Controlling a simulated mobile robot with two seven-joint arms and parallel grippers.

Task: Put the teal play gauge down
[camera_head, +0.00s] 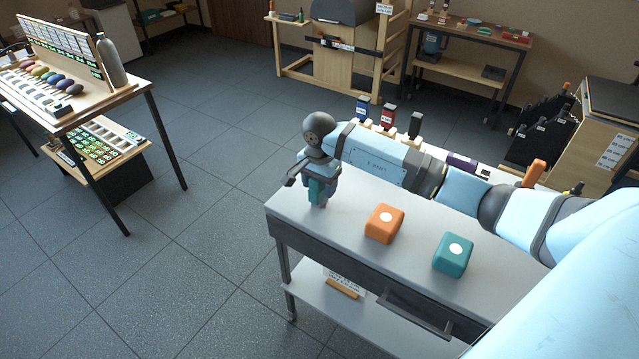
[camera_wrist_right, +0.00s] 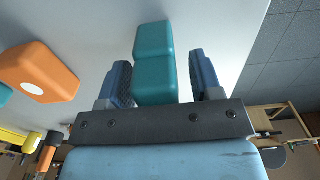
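The teal play gauge (camera_wrist_right: 155,62) is a small two-part teal block. In the wrist view it stands between the fingers of my right gripper (camera_wrist_right: 162,80). The fingers are spread, with a clear gap on its right side and a very narrow one on its left. In the head view my right gripper (camera_head: 317,190) points down at the left end of the grey cart top (camera_head: 345,222), and a bit of the teal gauge (camera_head: 315,190) shows between the fingers. Its lower end is at the cart top; exact contact is hard to see. My left gripper is out of view.
An orange block (camera_head: 384,223) and a teal block (camera_head: 453,255), each with a white dot, sit on the cart top. Several coloured items, including a red one (camera_head: 387,117), stand behind my right arm. A wooden bench (camera_head: 85,105) is at the left; floor lies between.

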